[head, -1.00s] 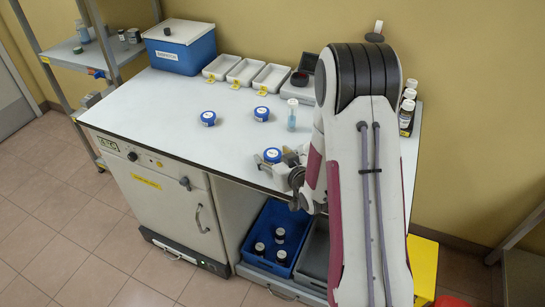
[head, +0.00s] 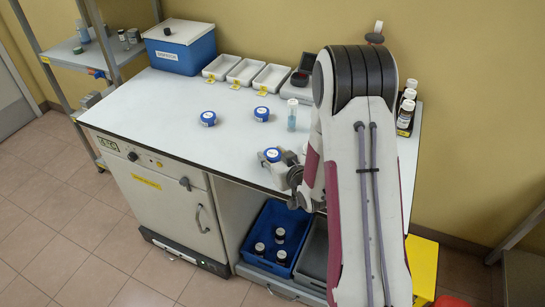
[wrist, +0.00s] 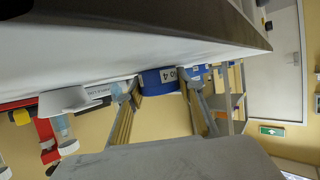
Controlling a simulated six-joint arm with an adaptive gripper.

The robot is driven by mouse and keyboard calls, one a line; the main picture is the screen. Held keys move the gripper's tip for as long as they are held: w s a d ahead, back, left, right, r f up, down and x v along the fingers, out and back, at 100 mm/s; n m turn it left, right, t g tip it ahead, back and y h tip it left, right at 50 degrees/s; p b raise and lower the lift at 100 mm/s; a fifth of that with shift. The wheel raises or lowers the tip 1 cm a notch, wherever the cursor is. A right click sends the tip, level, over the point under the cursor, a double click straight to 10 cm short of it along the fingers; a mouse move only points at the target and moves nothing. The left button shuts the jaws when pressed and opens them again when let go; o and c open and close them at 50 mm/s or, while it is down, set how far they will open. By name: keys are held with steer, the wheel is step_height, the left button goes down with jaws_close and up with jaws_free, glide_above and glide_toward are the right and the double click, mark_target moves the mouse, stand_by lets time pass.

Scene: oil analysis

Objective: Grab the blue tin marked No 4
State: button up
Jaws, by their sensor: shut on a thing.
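The blue tin marked No 4 (wrist: 160,82) is between the two fingers of my gripper (wrist: 161,92) in the wrist view, its label facing the camera. That view is upside down.
A clear bottle (head: 292,114) stands right of the tins. White trays (head: 245,72) and a blue box (head: 180,50) line the back of the bench.

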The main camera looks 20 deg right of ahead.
mark_target(273, 153)
steer(key=shift+r, duration=0.15)
steer(key=shift+r, duration=4.85)
